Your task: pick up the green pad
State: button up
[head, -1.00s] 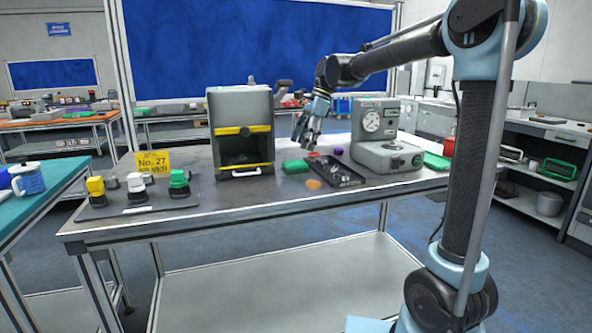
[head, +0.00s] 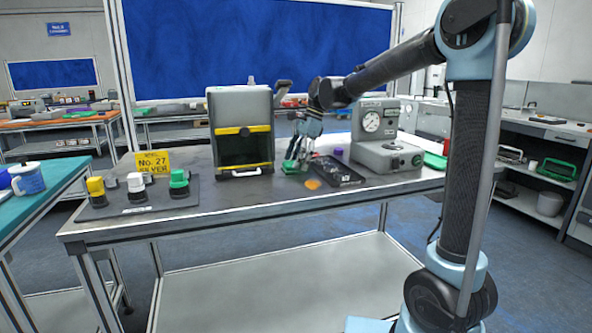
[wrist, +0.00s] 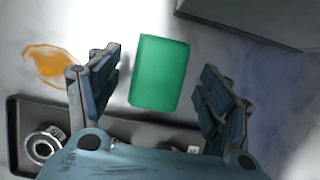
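The green pad (wrist: 160,73) is a small flat block lying on the grey tabletop. In the wrist view it lies between my two open fingers, a little beyond their tips, with a gap on both sides. In the head view the green pad (head: 290,166) shows right under my gripper (head: 300,160), which partly covers it. My gripper also shows in the wrist view (wrist: 160,85), open and empty, pointing down at the table.
A black tray (wrist: 20,140) with metal parts lies close beside the pad. An orange piece (wrist: 48,65) lies near it. A grey box machine (head: 240,110) stands left of my gripper, and a grey device with a dial (head: 385,155) stands right.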

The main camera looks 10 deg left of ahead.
jog(key=c, duration=1)
jog(key=shift+c, duration=0.2)
jog(key=shift+d, duration=0.1)
jog(key=shift+d+r, duration=0.2)
jog(key=shift+r, duration=0.05)
notch_tip(320, 180, up, 7)
jog(key=shift+d+f, duration=0.1)
jog(key=shift+d, duration=0.05)
jog(key=s+d, duration=0.2)
jog(key=d, duration=1.7)
jog(key=shift+s+f, duration=0.15)
jog(key=shift+s, duration=0.2)
